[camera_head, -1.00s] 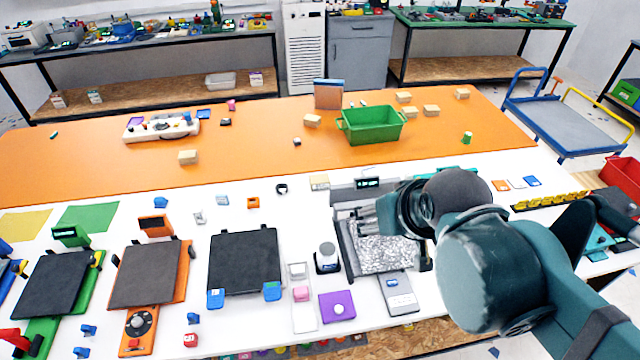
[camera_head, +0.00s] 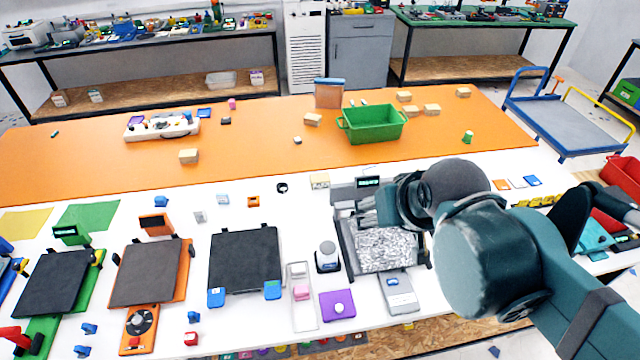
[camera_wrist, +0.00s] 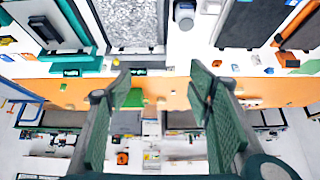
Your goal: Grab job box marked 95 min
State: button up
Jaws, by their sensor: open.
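Several small tan boxes lie apart on the orange surface. One box (camera_head: 188,157) is at the left, one box (camera_head: 312,120) is left of the green bin, and a box (camera_head: 432,110) is among others right of the bin. A paler box (camera_head: 320,182) stands on the white table behind the speckled printer bed. Their markings are too small to read, so I cannot tell which says 95 min. My gripper (camera_wrist: 160,88) is open and empty, its fingers wide apart in the wrist view.
A green bin (camera_head: 372,126) and a brown upright box (camera_head: 328,94) stand on the orange surface (camera_head: 90,170). Printers with dark beds (camera_head: 245,258) line the white front edge. A blue cart (camera_head: 570,120) is at the right. The orange surface's middle is largely clear.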

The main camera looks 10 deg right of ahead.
jog(key=w+r+m+g, duration=0.25)
jog(key=w+m, duration=0.25)
jog(key=w, duration=0.9)
jog(key=m+g+b, duration=0.1)
jog(key=m+g, duration=0.3)
jog(key=m, duration=0.8)
send_over(320, 178)
notch_tip(320, 178, down, 30)
jog(key=shift+s+r, duration=0.1)
jog(key=shift+w+f+g, duration=0.25)
jog(key=shift+f, duration=0.5)
jog(key=shift+f, duration=1.25)
